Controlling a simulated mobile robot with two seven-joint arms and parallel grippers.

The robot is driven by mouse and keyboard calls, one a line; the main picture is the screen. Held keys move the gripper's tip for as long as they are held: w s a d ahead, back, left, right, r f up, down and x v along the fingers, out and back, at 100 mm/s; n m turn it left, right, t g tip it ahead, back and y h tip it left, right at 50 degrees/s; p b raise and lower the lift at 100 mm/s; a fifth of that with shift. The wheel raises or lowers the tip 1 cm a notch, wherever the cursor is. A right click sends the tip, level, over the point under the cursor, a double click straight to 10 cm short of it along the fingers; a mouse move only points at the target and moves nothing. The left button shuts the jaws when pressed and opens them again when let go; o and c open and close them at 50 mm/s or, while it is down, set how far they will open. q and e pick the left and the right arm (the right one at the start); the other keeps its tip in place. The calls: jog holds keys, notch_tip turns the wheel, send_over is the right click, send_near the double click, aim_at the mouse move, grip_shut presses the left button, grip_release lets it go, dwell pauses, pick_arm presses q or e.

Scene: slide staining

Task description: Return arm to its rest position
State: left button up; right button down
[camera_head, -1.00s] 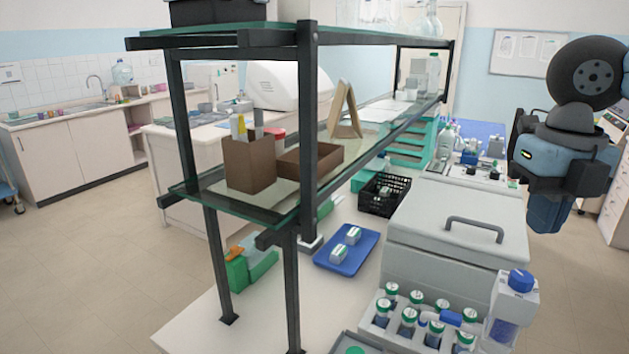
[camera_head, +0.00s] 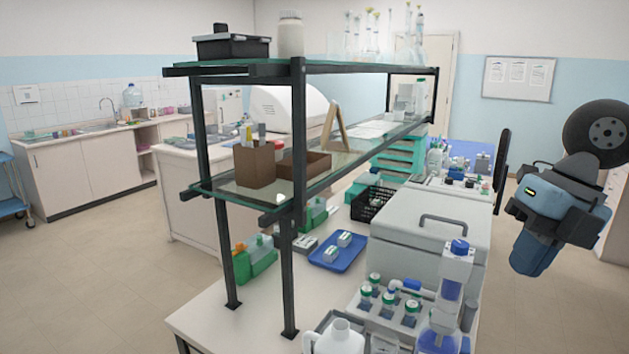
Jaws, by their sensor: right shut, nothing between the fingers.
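My right arm, with its blue-grey and black links, is raised at the right edge of the head view. My right gripper (camera_head: 533,248) hangs at its lower end, shut and empty. It is in the air to the right of the white lidded box (camera_head: 430,236) and apart from the bench things. Its fingertips do not show clearly. My left gripper and left arm are out of view.
A black-framed glass shelf (camera_head: 292,200) stands on the bench. A vial rack (camera_head: 392,318), blue-capped bottle (camera_head: 455,270) and white jug (camera_head: 338,336) are in front. A blue tray (camera_head: 352,262) and black basket (camera_head: 370,212) lie behind. Floor is open at left.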

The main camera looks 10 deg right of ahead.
jog(key=w+d+f+m+t+y, duration=0.4)
jog(key=w+f+m+t+y, duration=0.45)
jog(key=m+t, duration=0.7)
jog(key=s+d+f+m+h, duration=0.2)
jog(key=f+m+h, duration=0.4)
jog(key=f, duration=0.1)
jog(key=s+d+f+m+h, duration=0.1)
jog(key=s+f+m+h, duration=0.2)
jog(key=f+m+h, duration=0.35)
jog(key=s+a+f+m+g, duration=0.4)
jog(key=s+a+f+g, duration=0.85)
jog(key=s+f, duration=0.45)
pick_arm(q)
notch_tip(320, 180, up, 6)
jog(key=p, duration=0.6)
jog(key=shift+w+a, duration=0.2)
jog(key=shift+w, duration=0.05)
pick_arm(e)
jog(key=w+a+f+n+t+y, duration=0.1)
jog(key=w+a+f+t+y, duration=0.2)
jog(key=w+a+f+t, duration=0.2)
notch_tip(320, 180, down, 2)
jog(key=shift+w+a+f+t+y, duration=0.2)
jog(key=shift+w+a+t+y, duration=0.15)
jog(key=shift+a+t, duration=0.85)
